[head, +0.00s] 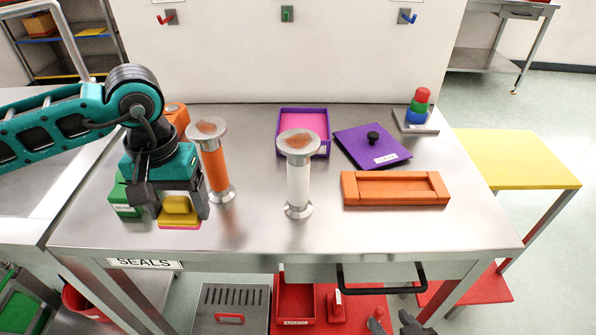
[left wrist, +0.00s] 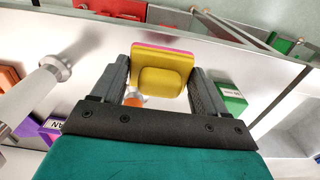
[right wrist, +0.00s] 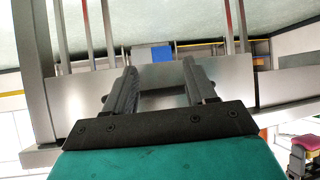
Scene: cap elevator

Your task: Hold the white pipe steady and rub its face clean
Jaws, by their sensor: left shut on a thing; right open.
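The white pipe (head: 298,186) stands upright on the steel table with metal flanges at both ends. Its top face (head: 298,141) shows a brownish stain. It also shows in the left wrist view (left wrist: 30,94). My left gripper (head: 180,208) is shut on a yellow pad with a pink underside (left wrist: 162,72), held near the table's front left, left of and apart from the white pipe. My right gripper (right wrist: 163,88) is open and empty, away from the pipes.
Behind the pipes is a purple tray (head: 282,112) with a pink inside. A purple knobbed lid (head: 355,147), orange frame (head: 394,201) and coloured stack (head: 418,107) lie to the right. A green box (head: 122,203) is beside my left gripper. The front right tabletop is clear.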

